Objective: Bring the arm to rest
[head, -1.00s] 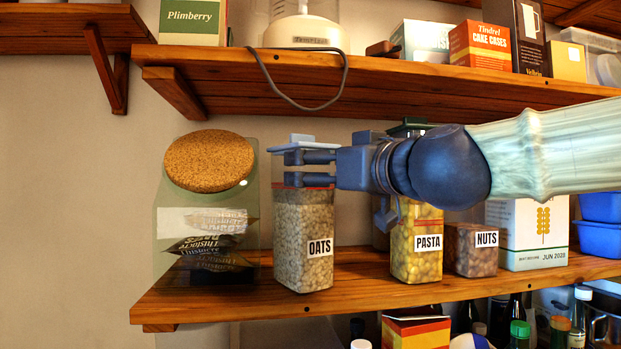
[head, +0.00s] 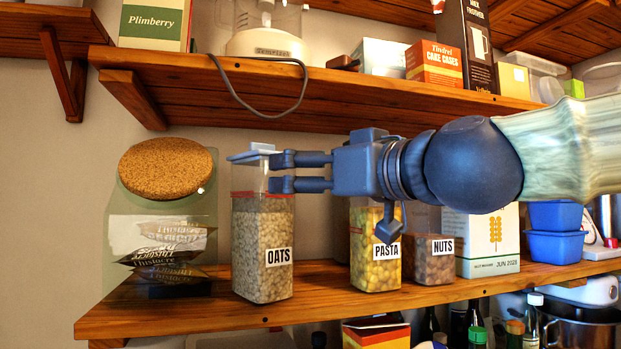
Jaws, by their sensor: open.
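My gripper (head: 270,171) is open, with its fingers pointing left. It is in front of the middle shelf, just above and in front of the clear oats container (head: 262,255). No object shows between the fingers. My wrist covers the top of the pasta container (head: 376,262). My arm reaches in from the right edge of the view.
A cork-lidded jar (head: 160,230) stands left of the oats. The nuts container (head: 430,262), a white box (head: 487,240) and blue tubs (head: 555,235) stand to the right. The upper shelf (head: 330,92) with a hanging cord (head: 262,112) is above. Bottles stand below.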

